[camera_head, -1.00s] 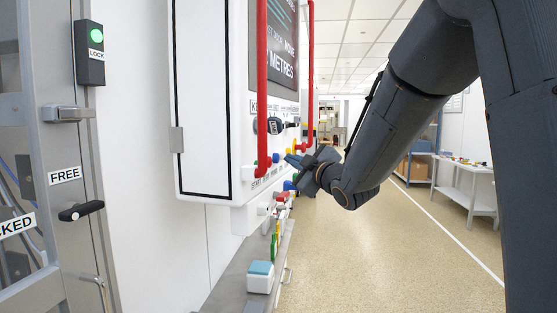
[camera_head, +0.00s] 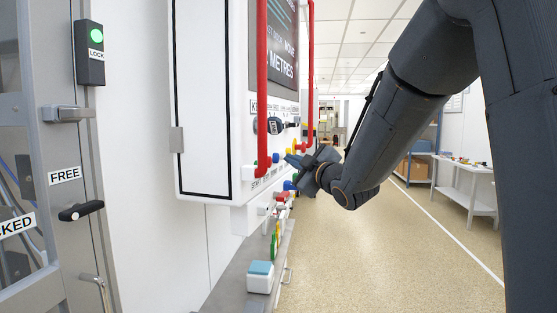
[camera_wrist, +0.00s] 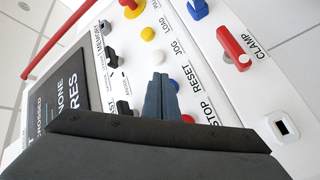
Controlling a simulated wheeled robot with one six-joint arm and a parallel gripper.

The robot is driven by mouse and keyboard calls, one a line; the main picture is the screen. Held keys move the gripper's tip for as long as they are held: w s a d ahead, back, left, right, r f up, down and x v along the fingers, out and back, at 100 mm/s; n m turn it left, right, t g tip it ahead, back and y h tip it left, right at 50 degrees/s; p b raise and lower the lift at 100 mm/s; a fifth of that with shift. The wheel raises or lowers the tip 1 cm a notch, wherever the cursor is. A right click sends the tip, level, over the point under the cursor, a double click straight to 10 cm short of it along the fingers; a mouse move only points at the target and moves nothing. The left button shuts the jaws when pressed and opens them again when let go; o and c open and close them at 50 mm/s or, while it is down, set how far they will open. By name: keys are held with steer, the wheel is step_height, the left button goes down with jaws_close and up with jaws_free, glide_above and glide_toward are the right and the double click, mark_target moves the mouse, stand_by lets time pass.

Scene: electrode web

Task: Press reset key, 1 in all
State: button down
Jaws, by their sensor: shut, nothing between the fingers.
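The blue key (camera_wrist: 173,86) beside the RESET label (camera_wrist: 188,74) sits on the white control panel (camera_wrist: 225,85) in the wrist view. It is partly covered by my fingers. My gripper (camera_wrist: 160,82) is shut and empty, with its blue-grey fingertips pointing at the panel beside the blue key. I cannot tell whether they touch it. In the head view my gripper (camera_head: 287,158) reaches the lower part of the wall cabinet from the right, and its tips overlap the row of keys there.
In the wrist view a white key (camera_wrist: 158,57), a yellow key (camera_wrist: 147,34) and a red key (camera_wrist: 188,119) flank the blue one. A red CLAMP lever (camera_wrist: 232,46) is at the right. Red pipes (camera_head: 262,90) run down the cabinet front. The floor (camera_head: 400,260) is clear.

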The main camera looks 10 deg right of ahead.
steer(key=shift+a, duration=0.1)
steer(key=shift+w+a+b, duration=0.15)
steer(key=shift+a+b, duration=0.15)
steer(key=shift+w+a, duration=0.25)
steer(key=shift+a, duration=0.15)
stand_by(0.8)
steer(key=shift+s+d, duration=0.4)
steer(key=shift+d, duration=0.35)
stand_by(0.3)
steer(key=shift+s+d, duration=0.4)
steer(key=shift+d, duration=0.35)
steer(key=shift+s+d, duration=0.35)
steer(key=shift+d, duration=0.4)
steer(key=shift+s+d, duration=0.4)
steer(key=shift+d, duration=0.35)
